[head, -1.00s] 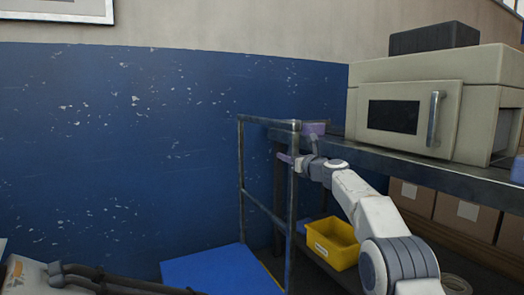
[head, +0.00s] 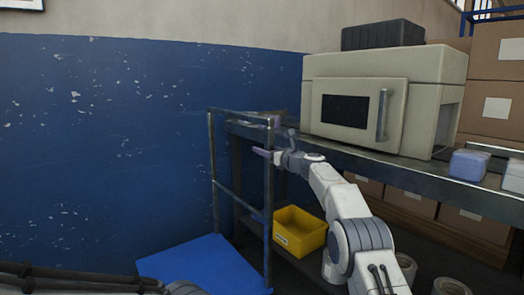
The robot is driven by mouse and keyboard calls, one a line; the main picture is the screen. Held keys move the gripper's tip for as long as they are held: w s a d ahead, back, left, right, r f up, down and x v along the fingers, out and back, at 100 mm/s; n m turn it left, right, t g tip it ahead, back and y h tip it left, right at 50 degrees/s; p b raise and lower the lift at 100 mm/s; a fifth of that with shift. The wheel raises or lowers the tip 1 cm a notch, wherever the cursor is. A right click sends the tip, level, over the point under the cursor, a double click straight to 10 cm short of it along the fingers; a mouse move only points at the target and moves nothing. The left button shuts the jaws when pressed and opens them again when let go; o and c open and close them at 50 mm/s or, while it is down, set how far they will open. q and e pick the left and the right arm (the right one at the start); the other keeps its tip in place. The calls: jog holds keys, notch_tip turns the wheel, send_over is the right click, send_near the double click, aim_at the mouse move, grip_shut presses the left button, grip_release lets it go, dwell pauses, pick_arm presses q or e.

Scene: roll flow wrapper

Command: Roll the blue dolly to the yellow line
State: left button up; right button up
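The blue dolly (head: 205,262) stands low at the bottom centre, beside the blue wall. Its grey metal handle frame (head: 213,165) rises to about the shelf's height. My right gripper (head: 268,138) is at the upper part of the handle's right post, with its purple fingers apart, one above the other. I cannot tell whether it touches the post. My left arm crosses the bottom left edge, and its gripper is not in view. No yellow line is visible on the floor.
A metal shelf (head: 390,168) carries a cream oven (head: 392,95) and a lilac block (head: 468,165). A yellow bin (head: 300,232) sits beneath, right of the handle. Cardboard boxes (head: 495,105) stand at the right. The wall is close behind the dolly.

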dwell(0.3)
jog(key=b+v, duration=0.5)
jog(key=v, duration=0.5)
jog(key=shift+s, duration=0.2)
jog(key=shift+d, duration=0.15)
